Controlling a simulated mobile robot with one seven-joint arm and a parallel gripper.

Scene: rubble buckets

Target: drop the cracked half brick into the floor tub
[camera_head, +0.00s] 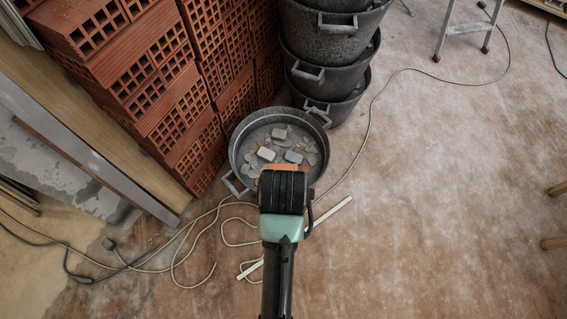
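The floor tub (236,150) is a round, dark grey tub with side handles, standing in the middle of the view with grey rubble pieces in it. My gripper (284,172) is at the near side of the tub, over its near rim in the picture. My arm hides its fingers, so I cannot see whether they are open or shut. An orange-red piece, which looks like the cracked half brick (284,167), shows just past my gripper. Most of it is hidden, and I cannot tell whether it is held or lies in the tub.
Stacked dark buckets (325,75) stand behind the tub, to the right. Stacked red hollow bricks (150,80) rise at the left. Loose cables (180,240) and a pale strip (330,212) lie on the floor nearby. A stepladder (468,30) stands at the top right. The floor at right is mostly clear.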

